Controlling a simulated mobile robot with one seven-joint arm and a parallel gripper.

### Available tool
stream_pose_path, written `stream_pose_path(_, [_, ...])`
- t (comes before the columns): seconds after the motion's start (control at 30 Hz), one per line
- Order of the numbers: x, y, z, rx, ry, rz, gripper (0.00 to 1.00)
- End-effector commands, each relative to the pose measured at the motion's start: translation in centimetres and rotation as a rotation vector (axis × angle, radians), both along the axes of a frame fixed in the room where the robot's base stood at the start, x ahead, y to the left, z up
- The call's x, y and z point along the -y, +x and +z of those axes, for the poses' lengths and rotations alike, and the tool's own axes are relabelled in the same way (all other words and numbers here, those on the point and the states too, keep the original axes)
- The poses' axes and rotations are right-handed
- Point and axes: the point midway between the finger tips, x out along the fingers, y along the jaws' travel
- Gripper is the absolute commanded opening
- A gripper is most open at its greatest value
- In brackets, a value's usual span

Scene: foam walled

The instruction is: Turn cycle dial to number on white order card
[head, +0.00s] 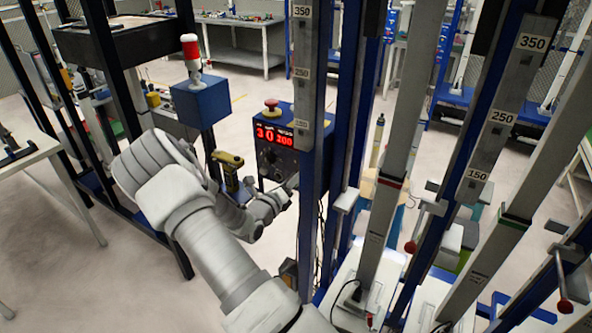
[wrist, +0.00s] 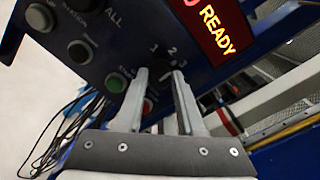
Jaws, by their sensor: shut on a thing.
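The control box (head: 280,150) is dark blue with a red lit display (head: 273,136) and a red button on top. In the wrist view its face (wrist: 110,55) carries the marks 1, 2 and 3 around the dial (wrist: 160,88), a dark knob mostly hidden by my fingers. My gripper (wrist: 161,74) is shut on the dial, one finger on each side. The dial's pointer direction cannot be told. In the head view my arm reaches to the box's lower front, and my gripper (head: 287,187) hides the dial. I cannot make out a white order card in either view.
In the wrist view the display (wrist: 215,25) reads READY, and a green button (wrist: 116,83) sits left of the dial. Tall posts with number labels (head: 303,72) stand close on the right.

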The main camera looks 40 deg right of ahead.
Motion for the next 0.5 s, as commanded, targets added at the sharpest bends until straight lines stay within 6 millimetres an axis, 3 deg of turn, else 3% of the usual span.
stream_pose_path(0.5, [-0.07, 0.07, -0.03, -0.293, -0.121, 0.001, 0.00])
